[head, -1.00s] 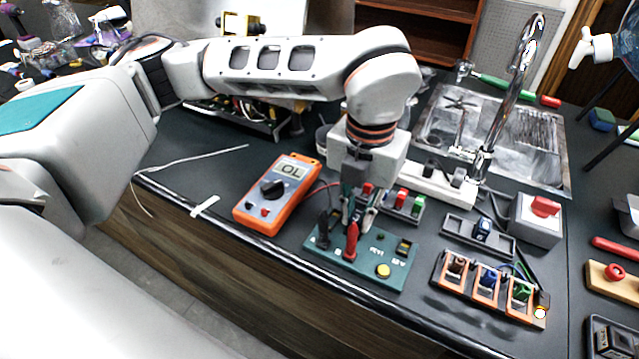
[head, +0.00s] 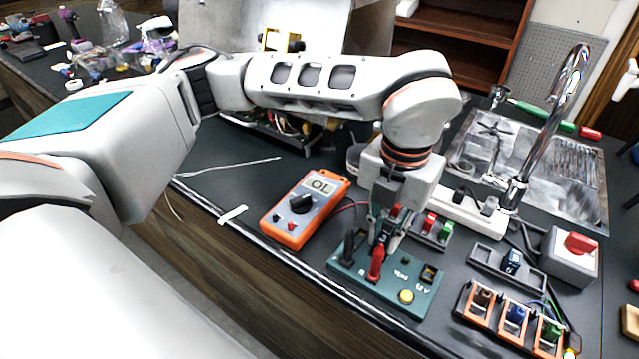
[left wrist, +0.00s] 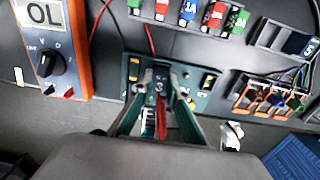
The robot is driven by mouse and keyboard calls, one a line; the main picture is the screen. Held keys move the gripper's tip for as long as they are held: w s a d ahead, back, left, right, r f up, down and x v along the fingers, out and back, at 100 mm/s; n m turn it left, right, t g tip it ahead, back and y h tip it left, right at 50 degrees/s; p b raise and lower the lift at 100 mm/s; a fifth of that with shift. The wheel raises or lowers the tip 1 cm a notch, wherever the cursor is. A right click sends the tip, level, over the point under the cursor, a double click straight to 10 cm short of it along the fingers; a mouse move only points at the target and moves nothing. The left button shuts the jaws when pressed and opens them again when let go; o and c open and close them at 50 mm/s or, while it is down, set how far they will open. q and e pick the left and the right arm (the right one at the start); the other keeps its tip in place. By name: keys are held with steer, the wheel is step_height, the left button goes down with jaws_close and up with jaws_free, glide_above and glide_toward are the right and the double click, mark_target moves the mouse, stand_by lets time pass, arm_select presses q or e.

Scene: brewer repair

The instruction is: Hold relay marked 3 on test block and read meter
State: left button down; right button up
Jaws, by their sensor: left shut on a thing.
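My left gripper (head: 385,238) is shut on a dark relay marked 3 (left wrist: 160,84), held between the fingertips at the test block. The green test block (head: 346,265) lies near the counter's front edge, with a black and a red probe plug (head: 376,263) standing in it and a yellow button (head: 406,297). In the left wrist view, the relay is over the block's middle; whether it is fully seated cannot be told. The orange meter (head: 285,228) lies left of the block, and its display reads OL (left wrist: 43,12). My right gripper is not in view.
A rack of coloured relays (left wrist: 189,12) lies behind the block. To the right are a tray with a blue relay marked 5 (head: 513,262), orange sockets (head: 515,318), a grey box with red switch (head: 580,244) and a sink with tap (head: 548,130).

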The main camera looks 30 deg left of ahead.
arm_select(q)
steer(key=shift+r+p, duration=1.1)
steer(key=shift+r, duration=1.3)
